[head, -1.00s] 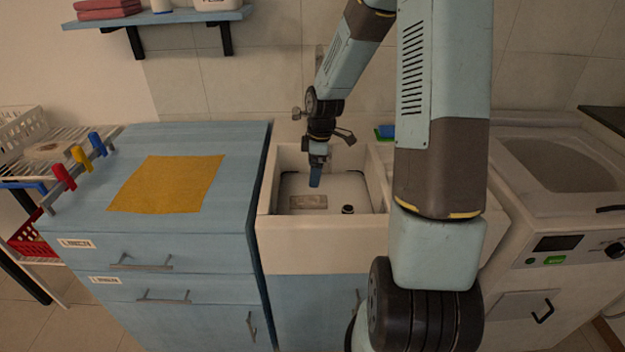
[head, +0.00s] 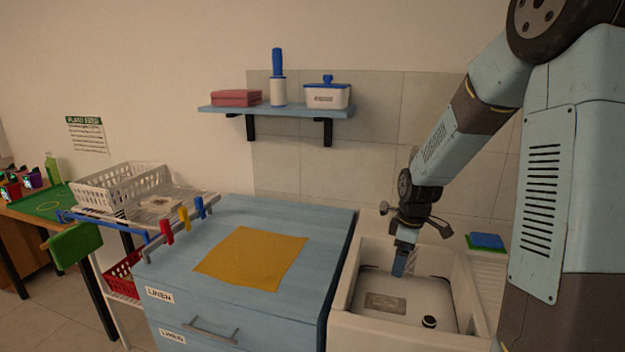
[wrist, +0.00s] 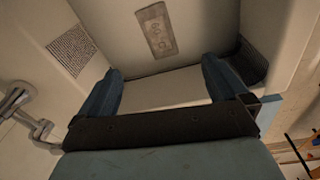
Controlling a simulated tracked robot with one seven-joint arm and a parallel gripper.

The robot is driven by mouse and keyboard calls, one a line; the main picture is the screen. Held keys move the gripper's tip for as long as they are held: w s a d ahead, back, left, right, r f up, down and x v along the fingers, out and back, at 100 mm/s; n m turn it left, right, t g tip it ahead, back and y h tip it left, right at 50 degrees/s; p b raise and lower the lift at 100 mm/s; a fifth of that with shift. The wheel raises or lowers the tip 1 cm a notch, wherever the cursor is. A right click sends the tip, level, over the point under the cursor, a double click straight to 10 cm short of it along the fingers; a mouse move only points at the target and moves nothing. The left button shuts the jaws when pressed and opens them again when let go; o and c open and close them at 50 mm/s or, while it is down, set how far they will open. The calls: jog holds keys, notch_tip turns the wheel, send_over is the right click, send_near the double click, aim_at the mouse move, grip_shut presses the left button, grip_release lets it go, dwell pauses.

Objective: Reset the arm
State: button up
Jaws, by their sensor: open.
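My gripper (head: 399,262) hangs at the end of my arm over the white sink (head: 343,303), pointing down. In the wrist view my gripper (wrist: 162,80) shows two blue fingers spread apart with nothing between them.
A blue cabinet (head: 290,215) with a yellow cloth (head: 252,257) stands left of the sink. A blue sponge (head: 487,241) lies right of the sink.

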jog(key=s+a+r+m+t+h, duration=0.1)
jog(key=s+r+m, duration=0.2)
jog(key=s+r, duration=0.35)
jog(key=s+r+m+t, duration=0.1)
jog(key=s+r+m, duration=0.25)
jog(key=r, duration=0.55)
jog(key=s+r+m+t, duration=0.1)
jog(key=s+r+m, duration=0.2)
jog(key=s, duration=0.4)
jog(key=s+r+m+t, duration=0.1)
jog(key=s+r+m, duration=0.2)
jog(key=s, duration=0.5)
jog(key=shift+a+r+t, duration=0.4)
jog(key=shift+r, duration=0.15)
dwell(4.4)
